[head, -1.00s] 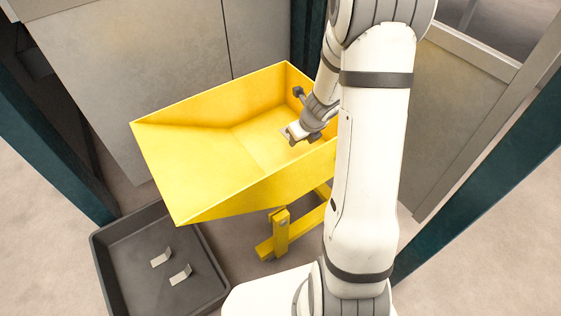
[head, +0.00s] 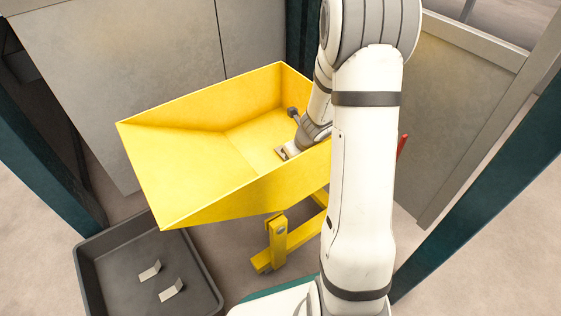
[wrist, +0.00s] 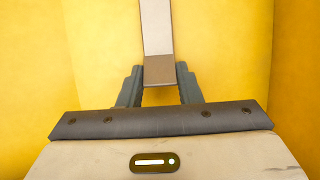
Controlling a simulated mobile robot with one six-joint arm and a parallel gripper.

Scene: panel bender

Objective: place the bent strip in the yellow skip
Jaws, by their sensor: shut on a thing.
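The yellow skip (head: 190,165) stands in the middle of the head view, open at the top. My gripper (head: 283,153) reaches down inside it, near its right side. In the wrist view my gripper (wrist: 160,88) is shut on the bent strip (wrist: 157,35), a pale metal piece with a darker brownish face near the fingers. The strip points away from the jaws, with yellow skip walls all around it. In the head view the strip is mostly hidden by my gripper and the skip's near wall.
A dark grey tray (head: 112,252) with two small bent pieces (head: 160,280) lies on the floor at lower left. Grey panels (head: 130,80) stand behind the skip, with dark green posts (head: 45,150) at both sides. A red handle (head: 402,145) shows at right.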

